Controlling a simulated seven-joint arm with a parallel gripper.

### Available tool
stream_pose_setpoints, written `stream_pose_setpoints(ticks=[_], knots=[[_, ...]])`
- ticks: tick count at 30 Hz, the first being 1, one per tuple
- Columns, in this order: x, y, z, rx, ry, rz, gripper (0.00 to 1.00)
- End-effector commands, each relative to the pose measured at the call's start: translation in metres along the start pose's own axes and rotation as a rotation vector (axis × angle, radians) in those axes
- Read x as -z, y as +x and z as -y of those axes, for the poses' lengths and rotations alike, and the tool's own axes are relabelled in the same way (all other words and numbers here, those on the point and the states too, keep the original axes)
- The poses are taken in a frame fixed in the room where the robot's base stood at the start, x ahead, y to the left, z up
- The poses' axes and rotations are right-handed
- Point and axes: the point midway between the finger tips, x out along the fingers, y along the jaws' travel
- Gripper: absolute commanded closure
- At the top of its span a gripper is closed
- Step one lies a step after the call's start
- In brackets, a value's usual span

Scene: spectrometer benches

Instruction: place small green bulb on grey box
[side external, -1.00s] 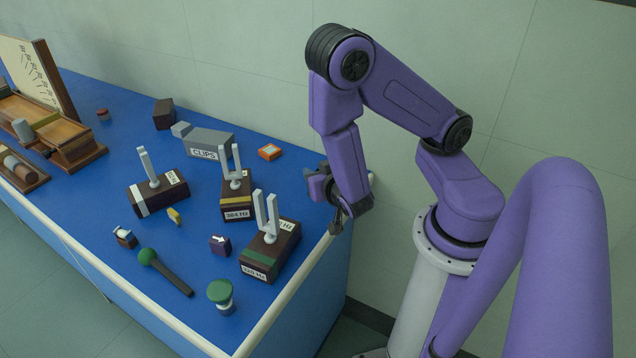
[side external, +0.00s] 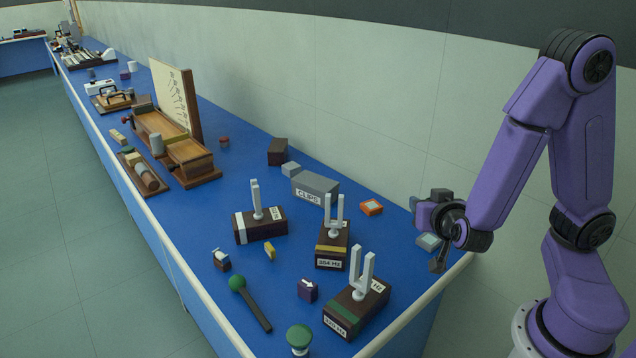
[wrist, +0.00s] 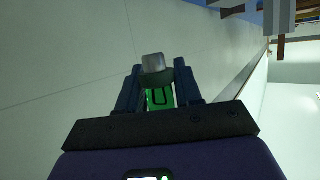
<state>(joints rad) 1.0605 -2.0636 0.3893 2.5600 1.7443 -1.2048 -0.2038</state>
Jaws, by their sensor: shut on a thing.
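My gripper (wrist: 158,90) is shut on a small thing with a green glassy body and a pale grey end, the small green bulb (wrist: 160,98). In the side view my gripper (side external: 437,265) hangs near the bench's right edge, and the bulb cannot be made out there. A grey box marked CLIPS (side external: 316,187) stands on the blue bench, left of and behind my gripper, apart from it. Its top looks bare.
Several tuning forks on dark blocks, one a 384 Hz fork (side external: 332,245), stand in front of the grey box. A green-headed mallet (side external: 250,302) and a green-topped item (side external: 299,338) lie nearer the front.

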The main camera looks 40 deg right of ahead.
Motion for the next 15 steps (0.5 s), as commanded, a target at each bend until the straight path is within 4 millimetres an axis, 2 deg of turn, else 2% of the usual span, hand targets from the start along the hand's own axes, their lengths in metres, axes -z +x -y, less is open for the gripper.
stream_pose_setpoints(ticks=[3,14,15], knots=[[0.023,-0.009,0.001,0.004,0.010,0.002,0.94],[0.073,-0.030,0.001,0.003,0.007,0.002,0.94],[0.076,-0.028,0.005,0.009,-0.001,0.002,0.94]])
